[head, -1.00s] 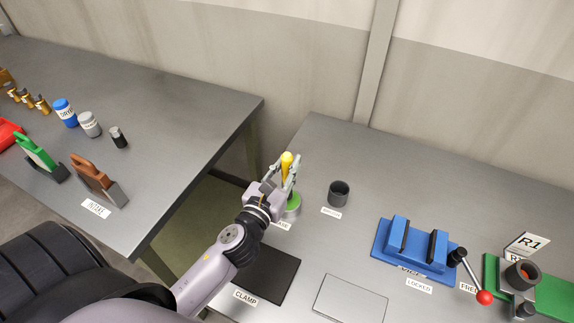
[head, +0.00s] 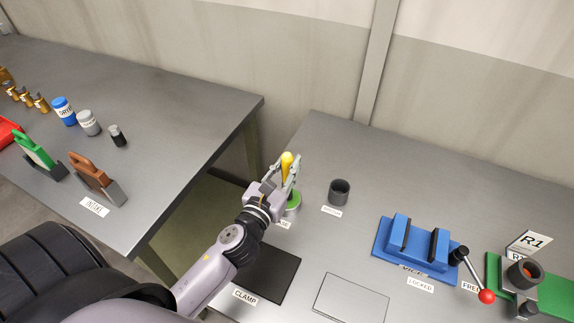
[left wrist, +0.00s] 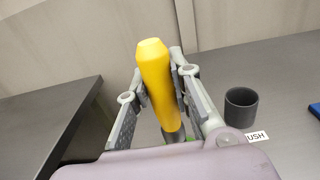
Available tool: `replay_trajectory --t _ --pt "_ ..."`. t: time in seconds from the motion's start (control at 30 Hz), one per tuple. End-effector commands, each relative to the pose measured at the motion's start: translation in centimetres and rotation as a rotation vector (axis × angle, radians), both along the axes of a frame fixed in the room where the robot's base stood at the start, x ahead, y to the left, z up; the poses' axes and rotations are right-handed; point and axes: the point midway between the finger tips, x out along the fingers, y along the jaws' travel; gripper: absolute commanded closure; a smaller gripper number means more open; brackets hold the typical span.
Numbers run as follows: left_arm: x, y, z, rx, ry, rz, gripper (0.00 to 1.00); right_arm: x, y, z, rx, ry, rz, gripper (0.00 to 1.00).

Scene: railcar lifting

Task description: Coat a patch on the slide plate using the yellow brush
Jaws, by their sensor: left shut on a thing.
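My left gripper (head: 284,180) is shut on the yellow brush (head: 287,166), whose handle stands upright between the fingers. The yellow handle also shows large in the left wrist view (left wrist: 156,85). The brush's lower end is hidden by the gripper. A round green-topped tin (head: 293,200) is right below and beside the gripper; I cannot tell whether the brush touches it. A flat pale grey plate (head: 351,300), perhaps the slide plate, lies at the bottom of the head view, to the right of the black mat. My right gripper is not in view.
A dark cup (head: 339,192) stands right of the gripper, also in the left wrist view (left wrist: 240,106). A black mat (head: 268,274) lies in front. A blue vise (head: 412,247) and a red-knobbed lever (head: 486,296) stand to the right. The left table (head: 180,120) is across a gap.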

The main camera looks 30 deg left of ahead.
Motion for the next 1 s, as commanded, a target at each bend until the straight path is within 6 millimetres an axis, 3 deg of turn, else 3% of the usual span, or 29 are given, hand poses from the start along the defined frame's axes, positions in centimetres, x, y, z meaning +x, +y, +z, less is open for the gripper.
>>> replay_trajectory --t 1.0 --pt "0.0 0.0 -0.87 0.0 0.0 0.0 1.0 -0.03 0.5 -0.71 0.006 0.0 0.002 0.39"
